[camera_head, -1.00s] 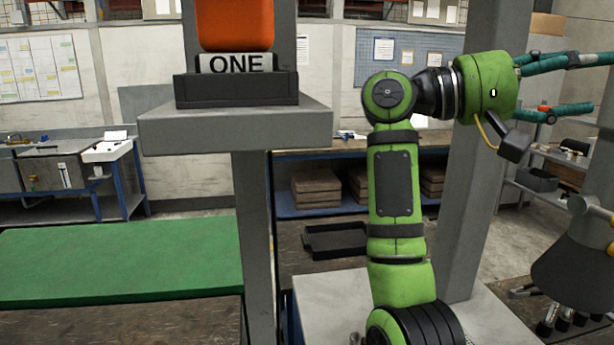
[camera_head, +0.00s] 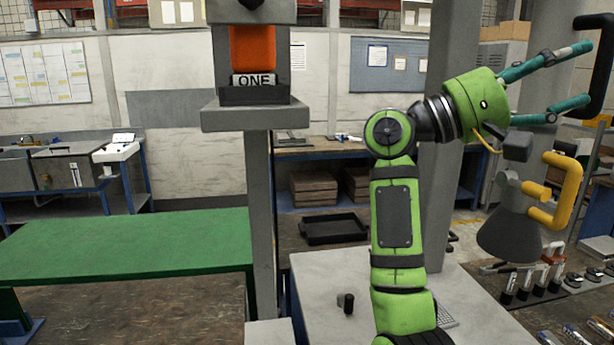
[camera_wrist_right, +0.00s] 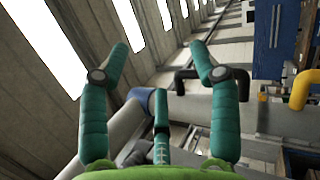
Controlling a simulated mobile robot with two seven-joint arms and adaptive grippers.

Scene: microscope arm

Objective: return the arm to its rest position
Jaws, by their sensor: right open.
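My right gripper (camera_head: 588,72) is at the upper right of the head view, at the end of my green arm. Its teal fingers are spread and empty, pointing right. The grey microscope arm (camera_head: 545,60) stands at the right, with a dark cone-shaped part (camera_head: 510,236) low down. A black C-shaped handle (camera_head: 608,60) on it is by the fingertips; I cannot tell whether they touch. A yellow handle (camera_head: 571,190) is lower, below the fingers. In the right wrist view the black handle (camera_wrist_right: 205,73) lies beyond the open fingers (camera_wrist_right: 158,62). My left gripper is out of view.
A grey pillar shelf (camera_head: 256,116) holds an orange block (camera_head: 252,48) above a "ONE" label. A green-topped table (camera_head: 125,246) is at left. A bench with several tools (camera_head: 532,285) is at lower right. A black tray (camera_head: 333,229) lies behind the white table (camera_head: 320,275).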

